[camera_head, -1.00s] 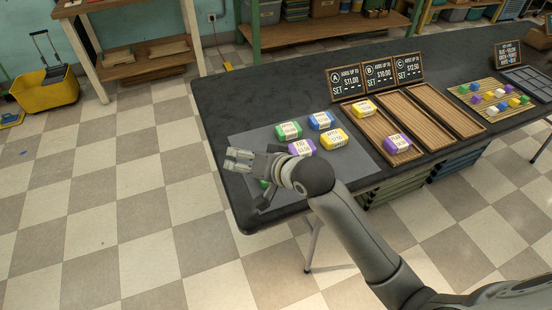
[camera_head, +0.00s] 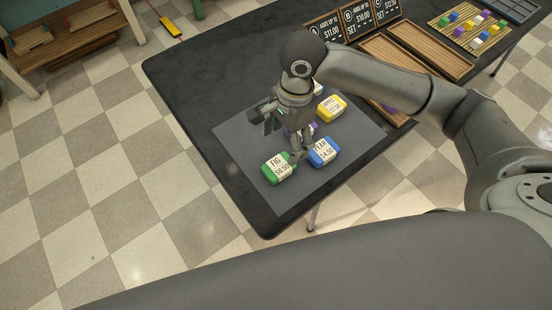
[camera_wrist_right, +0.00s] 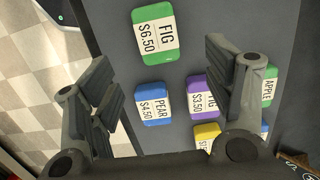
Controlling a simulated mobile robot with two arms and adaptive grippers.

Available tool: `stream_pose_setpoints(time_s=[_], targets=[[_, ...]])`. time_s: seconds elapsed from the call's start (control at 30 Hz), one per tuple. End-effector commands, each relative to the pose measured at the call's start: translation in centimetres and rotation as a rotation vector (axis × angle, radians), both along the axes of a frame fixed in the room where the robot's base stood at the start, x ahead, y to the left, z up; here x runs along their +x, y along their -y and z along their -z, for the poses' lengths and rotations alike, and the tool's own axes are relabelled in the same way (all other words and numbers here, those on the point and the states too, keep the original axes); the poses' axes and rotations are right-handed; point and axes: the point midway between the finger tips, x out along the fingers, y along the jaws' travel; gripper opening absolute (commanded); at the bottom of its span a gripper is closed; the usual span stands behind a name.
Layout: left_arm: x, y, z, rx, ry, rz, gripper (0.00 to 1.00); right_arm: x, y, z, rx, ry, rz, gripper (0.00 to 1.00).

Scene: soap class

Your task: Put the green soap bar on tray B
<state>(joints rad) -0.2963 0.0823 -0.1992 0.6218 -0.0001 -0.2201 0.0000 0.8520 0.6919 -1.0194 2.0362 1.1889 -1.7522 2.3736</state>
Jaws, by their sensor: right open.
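A green soap bar labelled FIG $6.50 (camera_head: 278,168) lies on the grey mat (camera_head: 290,194) near its front left corner. It also shows at the top of the right wrist view (camera_wrist_right: 155,36). Another green bar, labelled APPLE (camera_wrist_right: 268,88), lies at the right of the wrist view, partly behind a finger. My right gripper (camera_head: 284,135) points down over the mat, open and empty, just behind the FIG bar. In the wrist view the bar lies beyond the fingertips. Tray B (camera_head: 400,52), the middle wooden tray, is partly hidden by my right arm. My left gripper is not in view.
A blue PEAR bar (camera_head: 323,152) lies close right of the green FIG bar. A yellow bar (camera_head: 331,107) and a purple bar (camera_wrist_right: 201,96) are behind. Tray C (camera_head: 432,50) is beside tray B. The black table (camera_head: 190,75) is bare left of the mat.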

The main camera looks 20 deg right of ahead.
Motion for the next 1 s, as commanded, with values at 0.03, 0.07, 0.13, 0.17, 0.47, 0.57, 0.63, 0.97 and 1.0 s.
stream_pose_setpoints(time_s=[0.03,0.07,0.13,0.17,0.47,0.57,0.63,0.97,1.0], targets=[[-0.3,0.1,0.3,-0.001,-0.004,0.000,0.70,-0.2,-0.1,1.1,-0.001,-0.005,-0.001,0.74],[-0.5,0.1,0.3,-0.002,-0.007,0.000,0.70,-0.2,-0.2,1.6,-0.001,-0.005,-0.001,0.74],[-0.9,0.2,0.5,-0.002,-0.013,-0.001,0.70,-0.2,-0.3,2.7,0.001,-0.003,0.000,0.74],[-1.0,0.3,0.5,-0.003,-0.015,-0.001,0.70,-0.2,-0.4,3.1,0.001,-0.003,0.000,0.74],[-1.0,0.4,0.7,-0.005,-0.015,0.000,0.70,-0.5,-0.9,5.7,0.002,-0.001,-0.003,0.74],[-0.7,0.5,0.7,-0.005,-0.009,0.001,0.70,-0.8,-1.3,7.3,0.003,-0.002,-0.004,0.74],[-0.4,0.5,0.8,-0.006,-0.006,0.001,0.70,-0.7,-1.4,8.3,0.001,0.001,-0.003,0.74],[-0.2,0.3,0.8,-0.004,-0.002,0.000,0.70,-0.8,-1.6,9.4,0.003,0.004,-0.004,0.74],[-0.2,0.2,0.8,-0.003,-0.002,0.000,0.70,-0.8,-1.6,9.4,0.003,0.003,-0.005,0.74]])
